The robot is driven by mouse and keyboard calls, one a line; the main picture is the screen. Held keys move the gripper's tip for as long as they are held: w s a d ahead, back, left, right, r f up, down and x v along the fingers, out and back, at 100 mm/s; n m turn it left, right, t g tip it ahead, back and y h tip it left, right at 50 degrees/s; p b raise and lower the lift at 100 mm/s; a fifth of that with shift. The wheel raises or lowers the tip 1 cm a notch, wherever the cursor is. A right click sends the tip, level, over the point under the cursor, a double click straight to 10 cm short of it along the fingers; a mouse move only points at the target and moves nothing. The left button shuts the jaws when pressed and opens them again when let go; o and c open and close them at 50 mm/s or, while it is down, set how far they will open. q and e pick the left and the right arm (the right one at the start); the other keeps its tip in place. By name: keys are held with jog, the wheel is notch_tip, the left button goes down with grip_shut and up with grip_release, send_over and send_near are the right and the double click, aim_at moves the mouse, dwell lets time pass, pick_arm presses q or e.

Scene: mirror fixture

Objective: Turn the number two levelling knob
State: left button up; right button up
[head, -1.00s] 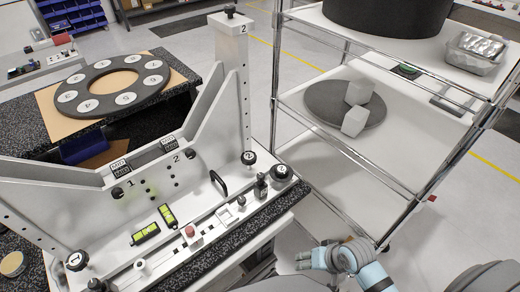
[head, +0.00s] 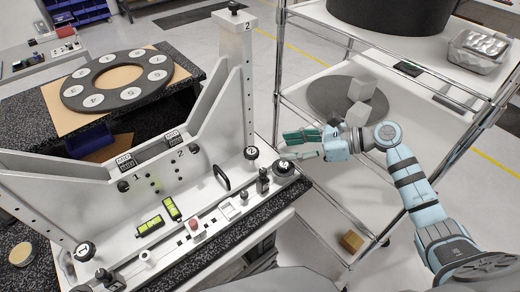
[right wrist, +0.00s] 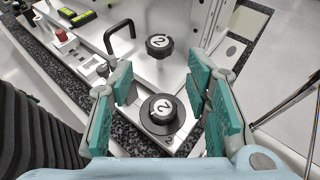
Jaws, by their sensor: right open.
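A black knob (head: 284,168) with a white "2" cap sits at the right end of the fixture's base. It shows low in the right wrist view (right wrist: 160,110), with a "2" printed beside it. A second black knob (head: 251,153) marked 2 stands just behind it, also in the right wrist view (right wrist: 159,45). My right gripper (head: 302,146) is open and empty, just right of the end knob. In the right wrist view its green-padded fingers (right wrist: 160,88) lie either side of the end knob, with visible gaps. My left gripper is out of view.
A knob marked 1 (head: 84,251) is at the base's left end. A black handle (head: 221,178) and a small dark fitting (head: 263,181) stand near the right knobs. A tall post (head: 234,80) rises behind. A wire-frame shelf cart (head: 340,150) stands right.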

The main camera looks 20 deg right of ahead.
aim_at(255, 151)
jog(key=x, duration=0.9)
jog(key=shift+w+a+f, duration=0.1)
jog(key=shift+a+f, duration=0.05)
jog(key=shift+a, duration=0.1)
jog(key=c, duration=0.9)
jog(key=shift+o, duration=0.2)
jog(key=shift+n+g, duration=0.3)
jog(key=shift+g, duration=0.1)
